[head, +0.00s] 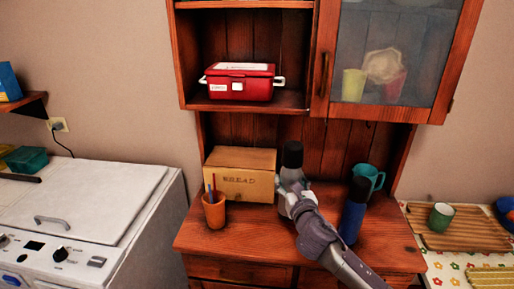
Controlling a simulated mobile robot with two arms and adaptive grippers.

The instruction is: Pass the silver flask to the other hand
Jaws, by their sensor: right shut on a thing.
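My right gripper (293,194) reaches in from the lower right and is shut on the flask's body. The gripper and wrist hide the flask's lower part, so I cannot tell whether its base touches the counter. My left gripper is not in view.
A blue flask (352,215) with a dark cap stands close right of my right gripper, with a teal jug (371,175) behind it. A wooden bread box (236,176) and an orange cup (214,211) holding pens are left. The counter's front left (225,245) is clear.

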